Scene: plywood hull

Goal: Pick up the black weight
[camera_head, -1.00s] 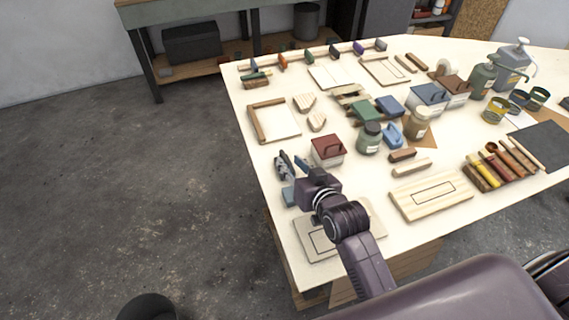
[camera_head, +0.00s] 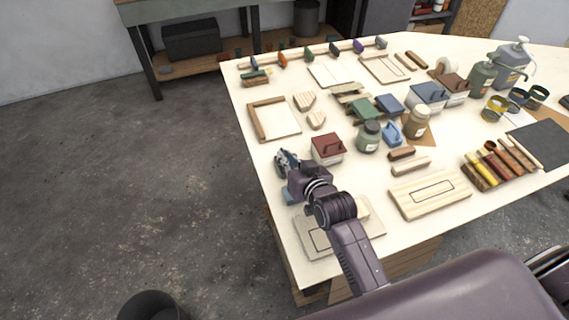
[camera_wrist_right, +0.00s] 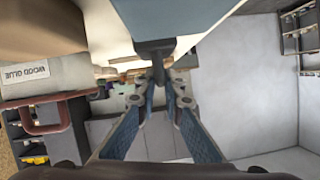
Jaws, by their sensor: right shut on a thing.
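My right gripper (camera_head: 283,158) is over the near left corner of the table, left of the red-topped box. In the right wrist view its blue-padded fingers (camera_wrist_right: 160,85) close at their tips on a dark upright stem (camera_wrist_right: 157,52). That stem joins a bluish block (camera_wrist_right: 185,15), which shows at the top of the upside-down view. The dark stem looks like the handle of the black weight, whose body I cannot make out fully. In the head view a blue patch (camera_head: 289,196) shows beside the gripper. My left gripper is not in view.
The red-topped box (camera_head: 327,149) stands just right of the gripper; its red handle (camera_wrist_right: 45,120) shows in the wrist view. A wooden frame (camera_head: 273,120) lies behind. A pale board (camera_head: 312,243) lies under my arm. Jars and blocks crowd the middle; floor is open left.

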